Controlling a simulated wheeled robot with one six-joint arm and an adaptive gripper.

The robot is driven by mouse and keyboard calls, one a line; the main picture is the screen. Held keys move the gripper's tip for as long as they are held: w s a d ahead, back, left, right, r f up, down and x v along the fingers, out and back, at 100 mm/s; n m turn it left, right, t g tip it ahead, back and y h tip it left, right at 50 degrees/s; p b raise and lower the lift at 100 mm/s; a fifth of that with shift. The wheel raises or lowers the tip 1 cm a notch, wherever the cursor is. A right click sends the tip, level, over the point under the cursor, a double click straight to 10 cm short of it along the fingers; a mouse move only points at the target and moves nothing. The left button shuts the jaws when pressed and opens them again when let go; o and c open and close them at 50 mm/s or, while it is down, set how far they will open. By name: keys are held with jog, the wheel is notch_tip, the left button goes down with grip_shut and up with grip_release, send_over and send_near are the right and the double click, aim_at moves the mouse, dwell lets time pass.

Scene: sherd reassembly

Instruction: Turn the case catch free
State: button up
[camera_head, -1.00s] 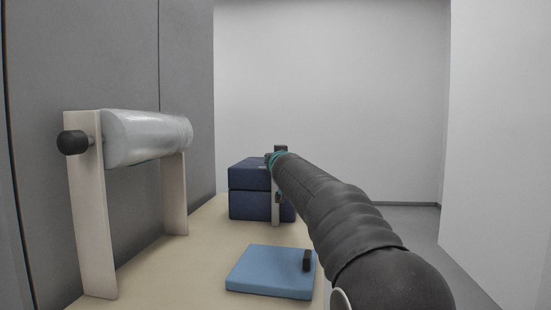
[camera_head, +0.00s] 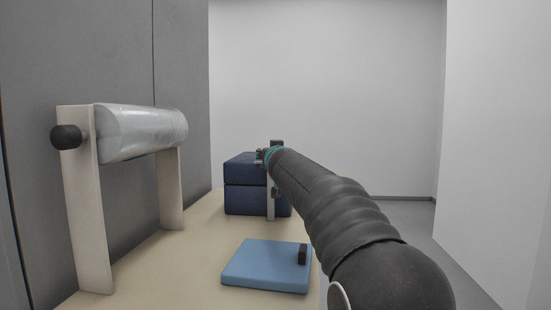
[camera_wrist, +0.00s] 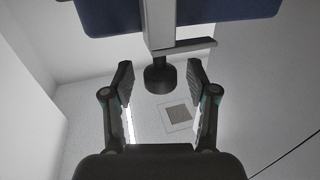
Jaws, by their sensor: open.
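The dark blue case (camera_head: 245,200) stands at the back of the bench, in two stacked halves. A pale grey upright strip (camera_head: 271,205) runs down its front right; it also shows in the wrist view (camera_wrist: 158,22), with a grey crossbar (camera_wrist: 187,47). A black round knob (camera_wrist: 160,80) sits at the strip's end; I cannot tell for sure that this is the catch. My gripper (camera_wrist: 159,84) is open, with one finger each side of the knob and visible gaps. In the head view my arm largely hides the gripper.
A light blue slab (camera_head: 262,268) with a small black block (camera_head: 302,254) lies on the beige bench (camera_head: 190,262), near my arm. At left, a clear wrapped roll (camera_head: 145,134) hangs on a pale stand (camera_head: 84,220) with a black end knob (camera_head: 66,137). A grey wall stands behind it.

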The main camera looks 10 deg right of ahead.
jog(key=s, duration=1.1)
jog(key=shift+s+a, duration=0.25)
dwell(0.5)
